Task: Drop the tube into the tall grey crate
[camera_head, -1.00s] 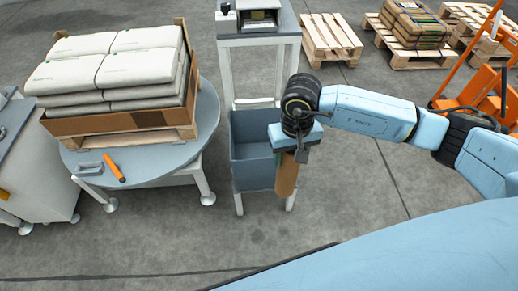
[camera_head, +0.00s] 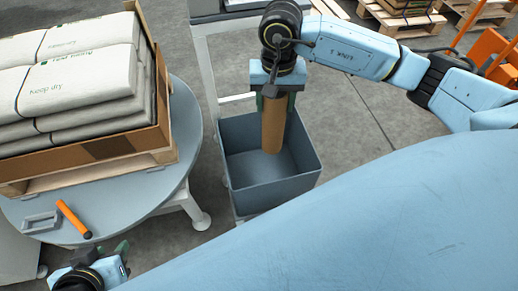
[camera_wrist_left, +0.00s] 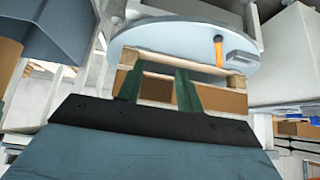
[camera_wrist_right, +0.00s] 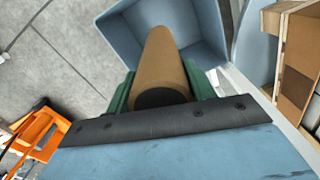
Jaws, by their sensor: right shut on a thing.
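The brown cardboard tube (camera_head: 273,130) hangs near upright from my right gripper (camera_head: 272,92), which is shut around its upper part. The tall grey crate (camera_head: 285,192) stands below; its inside is bare in the head view. The tube's lower end appears within the crate's opening there, and its height against the rim is hard to tell. In the right wrist view the tube (camera_wrist_right: 160,62) points away between the green fingers toward the crate (camera_wrist_right: 208,22). My left gripper (camera_wrist_left: 158,74) is open and empty; it shows low at the left in the head view (camera_head: 108,258).
A round grey table (camera_head: 190,150) at the left bears a pallet with a cardboard tray (camera_head: 125,145) of stacked white bags. An orange-handled tool (camera_head: 73,218) lies on its near edge. Wooden pallets (camera_head: 400,22) and an orange truck (camera_head: 487,68) stand far right.

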